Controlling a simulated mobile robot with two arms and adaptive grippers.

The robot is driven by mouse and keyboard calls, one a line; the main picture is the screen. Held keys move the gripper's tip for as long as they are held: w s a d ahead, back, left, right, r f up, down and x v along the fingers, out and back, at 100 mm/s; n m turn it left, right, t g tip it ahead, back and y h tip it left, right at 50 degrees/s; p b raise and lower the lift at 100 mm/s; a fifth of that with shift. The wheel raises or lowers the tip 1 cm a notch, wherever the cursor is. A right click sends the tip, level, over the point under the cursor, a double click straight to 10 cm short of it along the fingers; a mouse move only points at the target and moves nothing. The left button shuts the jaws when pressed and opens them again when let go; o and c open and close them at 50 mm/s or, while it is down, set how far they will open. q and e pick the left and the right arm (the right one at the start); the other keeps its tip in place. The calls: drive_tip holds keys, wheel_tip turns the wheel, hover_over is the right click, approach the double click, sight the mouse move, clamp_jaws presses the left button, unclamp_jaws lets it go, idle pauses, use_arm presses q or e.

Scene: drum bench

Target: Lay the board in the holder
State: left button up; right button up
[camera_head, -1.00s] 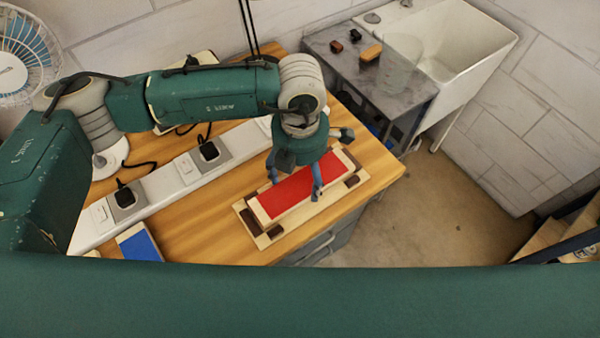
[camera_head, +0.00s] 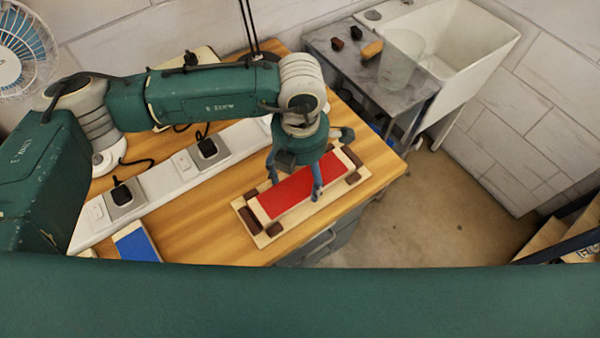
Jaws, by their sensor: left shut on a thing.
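The board (camera_head: 290,192), red on top with a pale edge, lies lengthwise between the dark brown blocks of the holder. The holder (camera_head: 263,241) is a pale wooden base with dark blocks near its corners, on the wooden bench. My left gripper (camera_head: 294,180) comes down from above and is shut across the middle of the board, one finger on each long side. The board looks level and lined up with the holder. I cannot tell whether its underside touches the base. My right gripper is out of view.
A white power strip (camera_head: 160,185) with black plugs runs along the bench (camera_head: 190,225) behind the holder. A blue-topped piece (camera_head: 137,245) lies at the front left. A grey side table (camera_head: 400,98) with a clear container (camera_head: 397,65) stands right, beside a white sink (camera_head: 465,45).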

use_arm(q)
drive_tip(key=shift+f, duration=0.2)
drive_tip(key=o, duration=1.4)
wheel_tip(320, 180, up, 12)
